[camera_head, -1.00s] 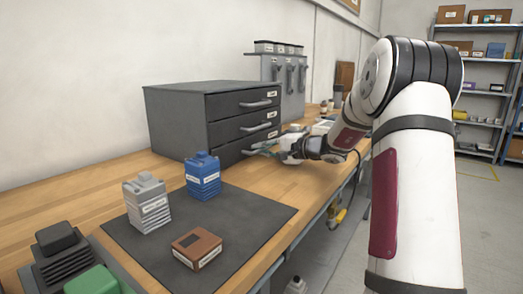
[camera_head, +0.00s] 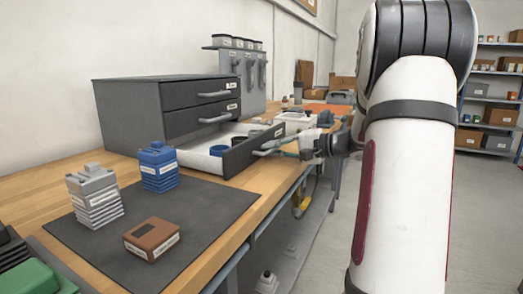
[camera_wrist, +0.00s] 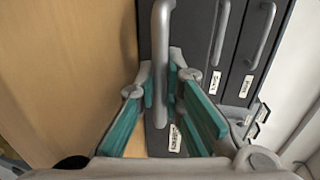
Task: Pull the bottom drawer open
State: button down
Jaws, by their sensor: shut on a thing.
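The grey drawer cabinet (camera_head: 125,120) stands on the wooden bench against the wall. Its bottom drawer (camera_head: 240,157) is pulled well out, and its two upper drawers are closed. The open drawer holds a blue round item (camera_head: 218,150) and dark round items (camera_head: 240,141). My gripper (camera_head: 262,152) is at the drawer's front, shut on the bottom drawer handle (camera_head: 268,147). In the wrist view, the teal fingers of my gripper (camera_wrist: 165,95) lie either side of the grey handle (camera_wrist: 160,60). The other two handles show to the right there.
A dark mat (camera_head: 150,215) in front of the cabinet holds a grey container (camera_head: 95,197), a blue container (camera_head: 158,168) and a brown box (camera_head: 151,239). The floor to the right is clear.

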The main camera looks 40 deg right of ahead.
jog(key=shift+s+d, duration=0.1)
jog(key=shift+s, duration=0.25)
jog(key=c, duration=2)
grip_release()
jog(key=shift+o, duration=0.2)
jog(key=v, duration=1.2)
jog(key=shift+f, duration=0.1)
